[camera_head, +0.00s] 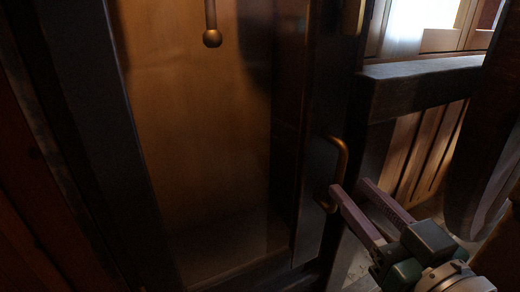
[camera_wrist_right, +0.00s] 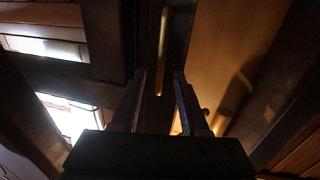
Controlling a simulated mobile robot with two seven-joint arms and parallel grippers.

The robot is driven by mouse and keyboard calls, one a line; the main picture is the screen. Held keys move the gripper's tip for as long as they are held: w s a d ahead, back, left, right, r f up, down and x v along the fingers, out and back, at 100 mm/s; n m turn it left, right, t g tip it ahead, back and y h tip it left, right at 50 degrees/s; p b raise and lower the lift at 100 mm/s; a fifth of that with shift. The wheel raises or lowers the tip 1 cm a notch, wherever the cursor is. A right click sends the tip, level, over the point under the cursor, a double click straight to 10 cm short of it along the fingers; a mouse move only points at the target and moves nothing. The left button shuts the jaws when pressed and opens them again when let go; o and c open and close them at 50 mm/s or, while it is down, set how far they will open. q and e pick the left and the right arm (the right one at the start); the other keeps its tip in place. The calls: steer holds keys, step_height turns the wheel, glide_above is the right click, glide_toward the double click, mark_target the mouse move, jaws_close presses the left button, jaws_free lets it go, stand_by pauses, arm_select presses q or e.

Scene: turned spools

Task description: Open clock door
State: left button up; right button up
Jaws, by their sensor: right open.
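The clock door (camera_head: 312,130) has a dark frame around a glass pane, with a warm wooden interior behind it. It looks shut. A curved brass handle (camera_head: 343,160) is on the right side of its frame. My right gripper (camera_head: 349,186) is open, its fingertips close to the handle's lower end. In the right wrist view the handle (camera_wrist_right: 163,50) runs upright, lined up with the gap between the open fingers (camera_wrist_right: 160,73). I cannot tell whether the fingers touch it. My left gripper is not in view.
A dark ledge (camera_head: 420,72) with wooden panels below and a bright window above stands to the right. A dark rounded object (camera_head: 490,150) is at the right edge, near my right arm.

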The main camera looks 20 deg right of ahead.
mark_target(342, 179)
steer(key=w, duration=0.5)
steer(key=shift+d, duration=0.3)
steer(key=shift+c, duration=0.2)
jaws_close()
stand_by(0.9)
